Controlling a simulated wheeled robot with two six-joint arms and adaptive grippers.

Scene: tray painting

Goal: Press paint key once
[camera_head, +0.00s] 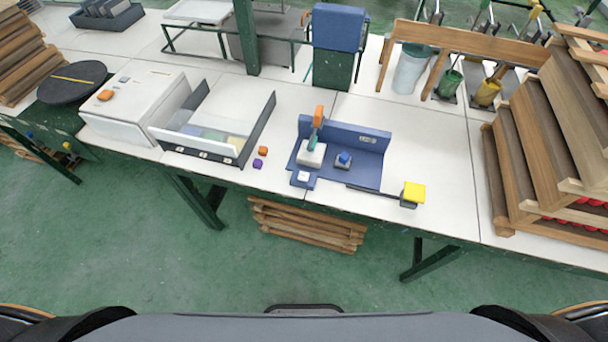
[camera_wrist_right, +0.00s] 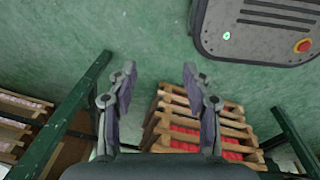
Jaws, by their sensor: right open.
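A blue station (camera_head: 370,170) stands on the white bench near its front edge. A tool with an orange top (camera_head: 319,113) rises from a white block on its left part. A small blue knob (camera_head: 344,158) sits on a dark base beside it. A small white key (camera_head: 303,176) is on a blue block at the station's front left. A yellow square pad (camera_head: 413,191) stands to the right on a dark arm. I cannot tell which of these is the paint key. My right gripper (camera_wrist_right: 158,80) is open and empty above the green floor, away from the station. My left gripper is out of view.
A white tray (camera_head: 183,143) with dark side walls, holding coloured pieces, stands left of the station. Orange and purple cubes (camera_head: 258,163) lie between them. Stacked wooden crates (camera_head: 540,130) fill the right side. A wooden pallet (camera_wrist_right: 200,115) with red items shows beneath my gripper.

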